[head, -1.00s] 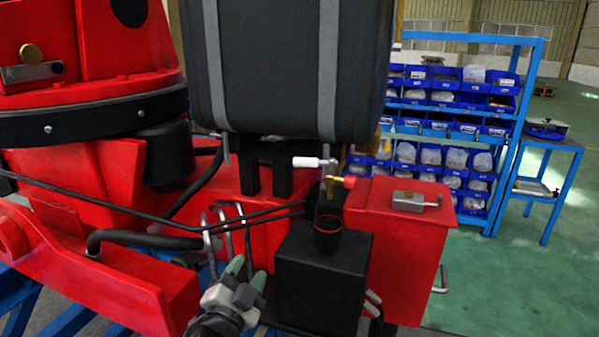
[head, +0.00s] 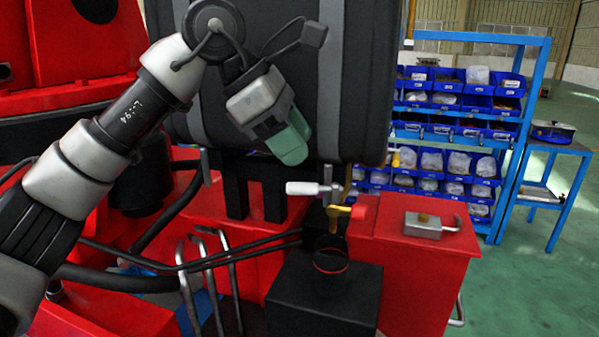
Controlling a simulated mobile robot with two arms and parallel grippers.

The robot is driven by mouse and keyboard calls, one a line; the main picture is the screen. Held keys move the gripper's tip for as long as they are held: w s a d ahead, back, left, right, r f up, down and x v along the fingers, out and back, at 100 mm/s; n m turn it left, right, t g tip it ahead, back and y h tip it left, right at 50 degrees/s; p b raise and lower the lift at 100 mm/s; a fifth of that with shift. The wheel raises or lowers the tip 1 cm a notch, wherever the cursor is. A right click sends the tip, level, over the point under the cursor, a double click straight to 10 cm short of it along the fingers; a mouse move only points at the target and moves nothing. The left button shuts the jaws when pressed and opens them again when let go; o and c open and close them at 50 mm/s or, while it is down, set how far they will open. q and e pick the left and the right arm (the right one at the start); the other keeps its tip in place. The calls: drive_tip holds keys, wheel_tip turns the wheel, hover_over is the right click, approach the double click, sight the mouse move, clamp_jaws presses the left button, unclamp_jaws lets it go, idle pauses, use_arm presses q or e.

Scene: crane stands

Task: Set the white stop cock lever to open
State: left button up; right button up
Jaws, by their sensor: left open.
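The white stop cock lever (head: 303,188) sticks out to the left, roughly level, from a small metal valve beside a black upright block, below the big black tank (head: 270,60). My left gripper (head: 290,146) with green fingers hangs just above the lever, in front of the tank, pointing down and to the right. It is open, holds nothing and looks apart from the lever; the exact depth gap I cannot tell. My right gripper is not in view.
A black box with a round opening (head: 325,295) stands in front. A red box (head: 420,250) is to the right. Black hoses and bent metal rods (head: 222,262) lie left. A blue shelf (head: 535,80) stands behind.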

sight(302, 184)
use_arm(q)
drive_tip(key=a+r+t+y, duration=0.1)
drive_tip(key=a+r+y, duration=0.1)
drive_tip(key=a, duration=0.1)
drive_tip(key=x, duration=0.3)
drive_tip(key=p+x, duration=0.1)
drive_tip(key=x, duration=0.2)
drive_tip(key=p+x, duration=0.1)
drive_tip(key=x, duration=0.3)
drive_tip(key=shift+w+a+f, duration=0.1)
drive_tip(key=shift+w+f, duration=0.05)
drive_tip(key=shift+w, duration=0.15)
clamp_jaws()
